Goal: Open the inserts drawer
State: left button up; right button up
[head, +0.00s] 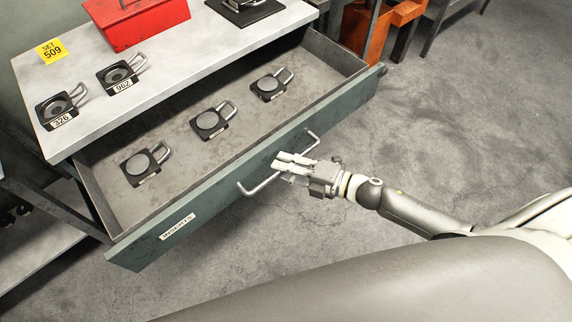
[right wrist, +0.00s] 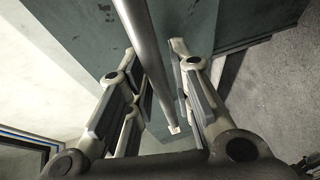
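The inserts drawer (head: 205,205), with a green front and a small label reading INSERTS (head: 177,227), is pulled well out from under the grey worktop. Three dark inserts with round discs and loop handles lie inside it: one (head: 140,165) near the left, one (head: 209,122) in the middle, one (head: 268,86) at the far end. My right gripper (head: 292,164) is at the drawer's metal bar handle (head: 262,187). In the right wrist view the bar (right wrist: 150,55) runs between the open fingers (right wrist: 162,105), with a gap visible beside it. My left gripper is out of view.
The worktop (head: 190,72) bears a red box (head: 138,24), a yellow SET 509 card (head: 51,50), and two inserts tagged 326 (head: 60,110) and 962 (head: 121,74). An orange stand (head: 375,28) is behind. The floor (head: 460,110) to the right is clear.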

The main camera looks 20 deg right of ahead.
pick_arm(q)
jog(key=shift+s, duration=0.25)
pick_arm(e)
jog(key=v, duration=1.2)
jog(key=s+d+f+m+h, duration=0.1)
jog(key=d+f+m+h, duration=0.3)
jog(key=f, duration=0.4)
jog(key=s+d+f+m+g+h, duration=0.15)
jog(key=d+f+m, duration=0.3)
jog(key=f, duration=0.45)
jog(key=s+d+f+m+h, duration=0.1)
jog(key=d+f+m+h, duration=0.3)
jog(key=f, duration=0.4)
jog(key=s+a+f+m+g+h, duration=0.3)
jog(key=s+f+m, duration=0.4)
jog(key=s+f, duration=0.55)
jog(key=s+a+f+m+g+y, duration=0.1)
jog(key=s+a+f+m+g, duration=0.3)
jog(key=s, duration=0.9)
jog(key=a+f+g, duration=0.2)
jog(key=a, duration=0.2)
jog(key=shift+f, duration=0.35)
